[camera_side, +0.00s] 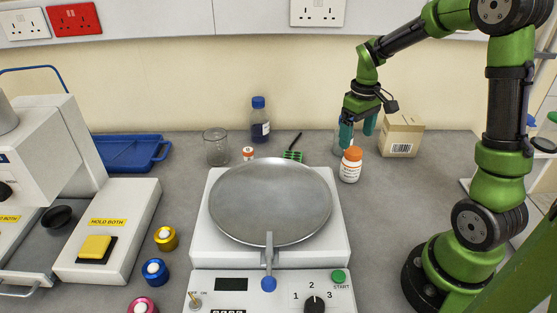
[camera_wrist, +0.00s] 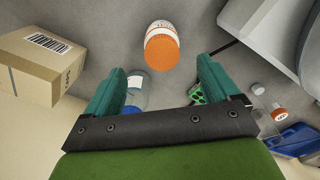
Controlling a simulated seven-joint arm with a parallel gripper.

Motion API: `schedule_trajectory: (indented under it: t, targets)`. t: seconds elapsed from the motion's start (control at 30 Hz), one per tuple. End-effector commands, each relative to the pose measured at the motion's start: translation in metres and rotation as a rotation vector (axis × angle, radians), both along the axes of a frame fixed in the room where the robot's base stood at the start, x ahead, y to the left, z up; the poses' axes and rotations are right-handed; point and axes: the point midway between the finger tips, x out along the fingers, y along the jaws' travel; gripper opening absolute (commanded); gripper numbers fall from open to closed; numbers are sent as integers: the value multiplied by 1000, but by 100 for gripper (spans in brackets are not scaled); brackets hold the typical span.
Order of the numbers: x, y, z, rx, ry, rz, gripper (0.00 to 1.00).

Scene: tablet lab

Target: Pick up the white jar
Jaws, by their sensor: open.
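The white jar (camera_side: 350,171) stands upright on the grey bench, with an orange cap and a printed label. It is right of the round metal plate's back edge. My gripper (camera_side: 357,137) is above and slightly behind the jar in the side view, fingers apart and pointing down. In the wrist view the jar (camera_wrist: 160,28) is ahead of the open teal fingers (camera_wrist: 171,68), its orange cap facing the camera. Nothing is between the fingertips, and the jar appears untouched.
A cardboard box (camera_side: 402,136) stands right of the jar. A clear vessel behind my gripper is partly hidden. A green rack (camera_side: 293,156), small orange-capped bottle (camera_side: 248,153), beaker (camera_side: 215,147) and blue-capped bottle (camera_side: 260,121) stand left. The plate machine (camera_side: 335,225) is in front.

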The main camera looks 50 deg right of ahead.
Motion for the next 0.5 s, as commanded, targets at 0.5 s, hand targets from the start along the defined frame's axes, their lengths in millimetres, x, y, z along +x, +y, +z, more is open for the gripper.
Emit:
schedule_trajectory:
  t: [0.5]
  targets:
    - [-2,4,-61,2,4,0,89]
